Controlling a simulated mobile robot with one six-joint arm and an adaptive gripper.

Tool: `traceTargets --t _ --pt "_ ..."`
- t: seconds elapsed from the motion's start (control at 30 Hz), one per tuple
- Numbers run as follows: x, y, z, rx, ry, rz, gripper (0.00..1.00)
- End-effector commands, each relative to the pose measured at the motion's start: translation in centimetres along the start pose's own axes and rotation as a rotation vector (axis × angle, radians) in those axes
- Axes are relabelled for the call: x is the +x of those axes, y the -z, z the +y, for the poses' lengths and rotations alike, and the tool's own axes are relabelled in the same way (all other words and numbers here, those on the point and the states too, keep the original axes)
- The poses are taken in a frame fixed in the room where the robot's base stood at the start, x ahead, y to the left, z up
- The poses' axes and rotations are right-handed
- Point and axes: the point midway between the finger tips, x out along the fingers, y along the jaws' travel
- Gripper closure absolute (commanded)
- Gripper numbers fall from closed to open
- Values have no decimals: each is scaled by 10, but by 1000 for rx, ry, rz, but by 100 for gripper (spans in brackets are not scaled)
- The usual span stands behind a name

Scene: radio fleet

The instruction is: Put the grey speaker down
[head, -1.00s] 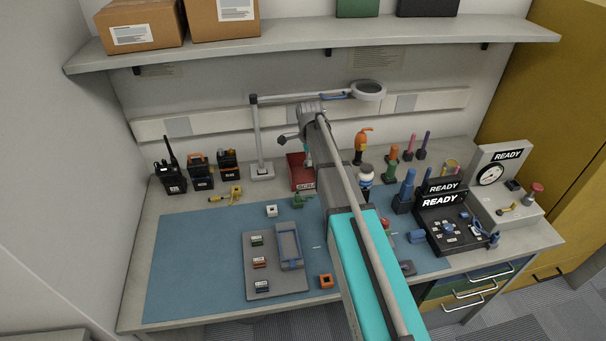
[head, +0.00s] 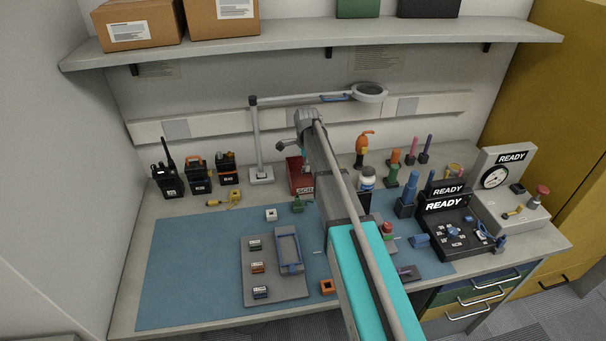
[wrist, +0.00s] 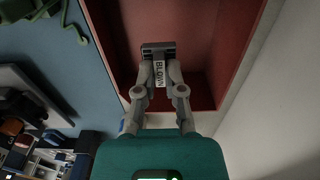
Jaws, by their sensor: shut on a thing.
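The grey speaker (wrist: 158,48) carries a white label reading BLOWN in the wrist view. My gripper (wrist: 159,76) is shut on it, with a finger at each side of the label. The speaker lies within the outline of the red scrap bin (wrist: 253,45); how far it is above the bin's floor I cannot tell. In the head view the red bin (head: 296,178) stands at the back of the bench, left of my arm. My gripper is mostly hidden there by my arm, and the speaker is not seen.
The lamp stand (head: 257,140) rises just behind and left of the bin. Several black radios (head: 198,176) stand at the back left. A green part (head: 299,205) lies in front of the bin. The blue mat (head: 195,255) has free room at left.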

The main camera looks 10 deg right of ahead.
Motion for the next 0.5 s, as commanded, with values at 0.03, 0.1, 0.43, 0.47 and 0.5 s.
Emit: traceTargets --t 0.03,0.1,0.43,0.47,0.5 --pt "7 0 -4 0 0 0 100" --pt "13 0 -3 0 0 0 100" --pt "34 0 -3 0 0 0 100" --pt "34 0 -3 0 0 0 100" --pt "35 0 -3 0 0 0 100"
